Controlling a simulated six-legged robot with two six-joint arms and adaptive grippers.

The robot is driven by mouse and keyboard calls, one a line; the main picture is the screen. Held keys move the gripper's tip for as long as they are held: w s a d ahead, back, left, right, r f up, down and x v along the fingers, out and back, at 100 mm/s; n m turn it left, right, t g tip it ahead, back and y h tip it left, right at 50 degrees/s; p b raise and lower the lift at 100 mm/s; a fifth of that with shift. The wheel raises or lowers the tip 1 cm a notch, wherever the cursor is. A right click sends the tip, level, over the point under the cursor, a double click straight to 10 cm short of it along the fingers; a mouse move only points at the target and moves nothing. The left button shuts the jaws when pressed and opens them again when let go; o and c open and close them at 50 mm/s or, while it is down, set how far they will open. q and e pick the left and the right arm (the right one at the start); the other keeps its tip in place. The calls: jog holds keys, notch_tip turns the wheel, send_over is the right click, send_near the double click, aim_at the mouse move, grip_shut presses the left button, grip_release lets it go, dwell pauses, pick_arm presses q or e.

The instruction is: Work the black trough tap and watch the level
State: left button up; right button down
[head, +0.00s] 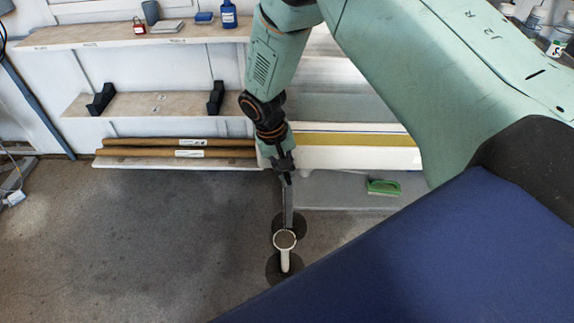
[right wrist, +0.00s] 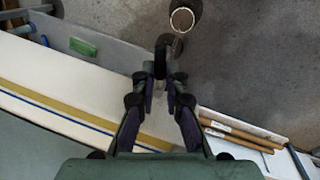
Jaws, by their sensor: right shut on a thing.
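My right gripper (head: 285,168) is at the front edge of a pale trough (head: 345,157) with a yellow band and a blue line. In the right wrist view my right gripper (right wrist: 161,84) is shut on a dark upright part, which looks like the black trough tap (right wrist: 160,57). The fingers hide much of it, and I cannot tell how far it is turned. A pale round cup or ring with a handle (head: 284,240) shows below the gripper, over dark round discs; its rim also shows in the right wrist view (right wrist: 182,19). I cannot make out a level. My left gripper is out of view.
A green brush (head: 384,187) lies on a grey ledge to the right. Brown tubes (head: 180,147) lie on a low shelf to the left. Black brackets (head: 101,98) stand on the shelf above. The grey floor at left is clear.

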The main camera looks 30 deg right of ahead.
jog(key=shift+w+a+m, duration=0.1)
jog(key=shift+a+m, duration=0.05)
jog(key=shift+m, duration=0.35)
jog(key=c, duration=1.7)
grip_release()
jog(key=shift+o, duration=0.2)
notch_tip(320, 180, up, 12)
jog(key=a, duration=0.2)
jog(key=shift+w, duration=0.45)
jog(key=shift+a+f, duration=0.1)
jog(key=shift+f, duration=0.1)
